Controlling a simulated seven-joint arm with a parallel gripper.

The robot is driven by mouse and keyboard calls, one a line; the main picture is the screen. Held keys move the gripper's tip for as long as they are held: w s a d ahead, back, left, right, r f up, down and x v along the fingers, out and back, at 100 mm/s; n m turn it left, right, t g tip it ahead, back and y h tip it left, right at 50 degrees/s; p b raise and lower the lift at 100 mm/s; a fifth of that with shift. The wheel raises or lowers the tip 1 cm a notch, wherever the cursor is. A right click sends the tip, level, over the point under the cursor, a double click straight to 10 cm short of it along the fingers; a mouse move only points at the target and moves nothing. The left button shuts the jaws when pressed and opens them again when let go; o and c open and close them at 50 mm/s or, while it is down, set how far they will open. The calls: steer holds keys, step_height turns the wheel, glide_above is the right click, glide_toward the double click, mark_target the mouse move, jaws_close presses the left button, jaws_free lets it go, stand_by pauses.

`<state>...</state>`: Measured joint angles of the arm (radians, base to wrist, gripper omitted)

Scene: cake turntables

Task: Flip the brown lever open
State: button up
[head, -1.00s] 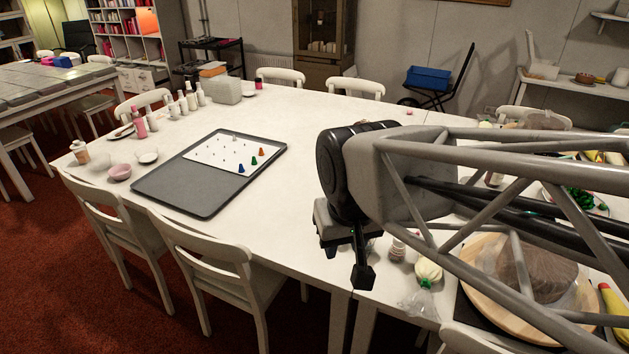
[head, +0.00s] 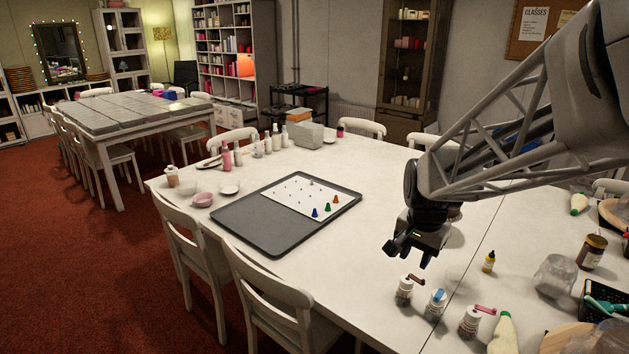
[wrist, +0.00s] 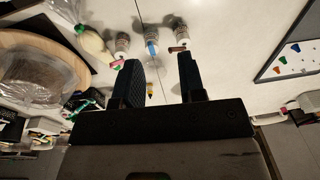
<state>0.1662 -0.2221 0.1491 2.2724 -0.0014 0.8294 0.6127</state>
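The brown lever (head: 415,279) sits on top of a small white bottle (head: 404,293) and sticks out to the right in the head view. In the wrist view the brown lever (wrist: 177,49) is near the tip of the right finger, on its bottle (wrist: 182,34); contact is not visible. I cannot tell whether the lever is open. My gripper (head: 409,254) is above and just behind this bottle, fingers apart and empty. The wrist view also shows my gripper (wrist: 158,60) open.
Beside it stand bottles with a blue lever (head: 438,295) and a pink lever (head: 484,309). A small yellow bottle (head: 489,263) and a clear jar (head: 554,275) are to the right. A grey tray (head: 262,238) lies left. The table between tray and bottles is clear.

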steer(key=w+d+f+m, duration=0.3)
steer(key=w+d+f, duration=0.2)
steer(key=w+f, duration=0.15)
steer(key=m+g, duration=0.1)
steer(key=m, duration=0.4)
glide_above(424, 280)
step_height(424, 280, down, 7)
steer(key=shift+f, duration=0.15)
steer(key=shift+f, duration=0.15)
steer(key=shift+f, duration=3.75)
jaws_close()
